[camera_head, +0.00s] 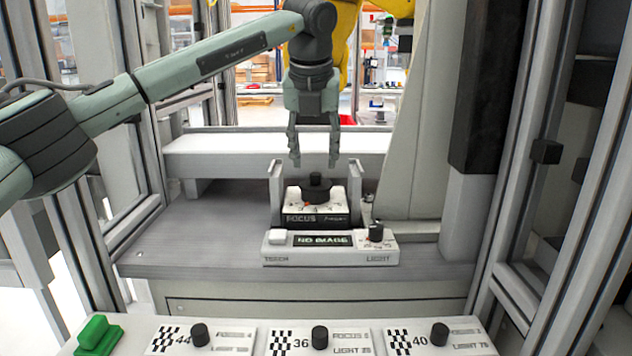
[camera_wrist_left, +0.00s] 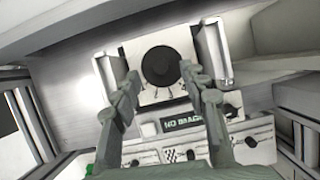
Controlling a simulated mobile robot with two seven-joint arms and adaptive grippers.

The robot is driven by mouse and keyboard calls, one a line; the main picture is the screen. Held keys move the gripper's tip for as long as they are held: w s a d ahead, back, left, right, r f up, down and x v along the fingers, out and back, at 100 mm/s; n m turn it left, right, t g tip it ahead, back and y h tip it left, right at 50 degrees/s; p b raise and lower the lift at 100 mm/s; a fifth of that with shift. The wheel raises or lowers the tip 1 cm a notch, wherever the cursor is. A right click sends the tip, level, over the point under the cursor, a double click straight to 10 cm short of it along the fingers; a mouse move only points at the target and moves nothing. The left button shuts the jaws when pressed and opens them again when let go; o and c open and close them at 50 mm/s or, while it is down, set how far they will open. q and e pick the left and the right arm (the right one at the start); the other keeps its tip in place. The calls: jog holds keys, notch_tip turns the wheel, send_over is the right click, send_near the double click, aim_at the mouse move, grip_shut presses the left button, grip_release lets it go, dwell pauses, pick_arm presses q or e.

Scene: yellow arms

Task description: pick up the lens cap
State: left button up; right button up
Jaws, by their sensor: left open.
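A round black cap-like piece, which looks like the lens cap (camera_head: 316,190), has a raised knob and sits on top of the white FOCUS block (camera_head: 315,219). In the left wrist view it is a dark disc (camera_wrist_left: 160,66) on the white block top. My left gripper (camera_head: 315,163) points down above it, open and empty, with its fingertips apart. In the wrist view the fingers (camera_wrist_left: 160,80) reach in on both sides of the disc's lower part. I cannot tell the exact height gap. My right gripper is not in view.
Upright plates (camera_head: 276,190) and (camera_head: 354,185) flank the block. A white NO IMAGE console (camera_head: 335,254) with a black knob (camera_head: 376,231) stands in front. Labelled cards with black cylinders (camera_head: 319,336) and a green piece (camera_head: 97,335) lie nearer. The grey bench (camera_head: 190,250) is clear at left.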

aim_at(316, 173)
pick_arm(q)
jog(key=shift+x, duration=1.9)
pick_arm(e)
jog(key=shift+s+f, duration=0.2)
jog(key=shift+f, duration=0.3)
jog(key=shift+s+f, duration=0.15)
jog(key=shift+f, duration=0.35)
pick_arm(q)
grip_shut()
jog(key=shift+d+r, duration=0.1)
